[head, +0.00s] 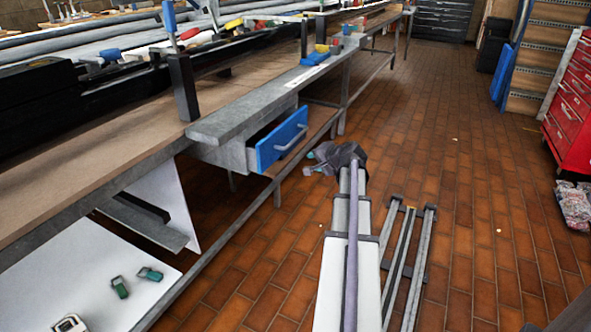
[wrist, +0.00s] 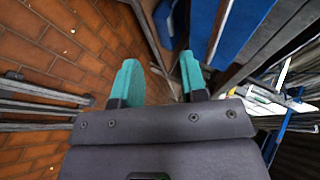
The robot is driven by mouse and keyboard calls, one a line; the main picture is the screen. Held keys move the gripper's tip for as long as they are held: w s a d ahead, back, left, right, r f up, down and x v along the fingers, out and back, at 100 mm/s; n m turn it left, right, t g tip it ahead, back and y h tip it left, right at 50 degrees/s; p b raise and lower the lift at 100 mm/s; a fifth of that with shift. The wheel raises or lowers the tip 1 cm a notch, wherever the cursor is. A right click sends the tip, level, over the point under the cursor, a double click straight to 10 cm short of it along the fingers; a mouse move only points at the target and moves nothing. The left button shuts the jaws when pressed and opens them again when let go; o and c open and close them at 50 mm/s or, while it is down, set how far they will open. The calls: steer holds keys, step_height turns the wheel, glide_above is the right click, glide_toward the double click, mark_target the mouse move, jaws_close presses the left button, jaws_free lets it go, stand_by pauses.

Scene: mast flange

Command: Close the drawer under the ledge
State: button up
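The drawer (head: 282,140) has a blue front with a pale bar handle (head: 291,138). It stands pulled out part way from its grey housing under the grey ledge (head: 250,104). My gripper (head: 310,163), dark with teal fingertips, is just right of and below the drawer front in the head view, apparently clear of it. In the wrist view, the teal fingers (wrist: 159,62) are spread apart with nothing between them. The blue drawer front (wrist: 238,25) is at the top right there, beyond the right finger. The exact gap to it is hard to judge.
The long workbench (head: 95,175) runs along the left, with clamps on top and a lower rail (head: 225,240). A metal rail frame (head: 404,260) lies on the tiled floor. A red tool cabinet (head: 570,105) stands far right. The floor between is mostly clear.

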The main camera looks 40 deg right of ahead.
steer(key=w+d+m+t, duration=0.1)
steer(key=d+t, duration=0.2)
steer(key=t+p, duration=0.1)
steer(key=t, duration=0.1)
glide_toward(298, 138)
steer(key=w, duration=0.3)
steer(key=w+f+b, duration=0.1)
steer(key=w, duration=0.3)
steer(key=w+d, duration=0.1)
steer(key=w, duration=0.2)
steer(key=shift+w+f+b, duration=0.3)
steer(key=shift+w+b, duration=0.05)
steer(key=shift+c, duration=0.2)
jaws_close()
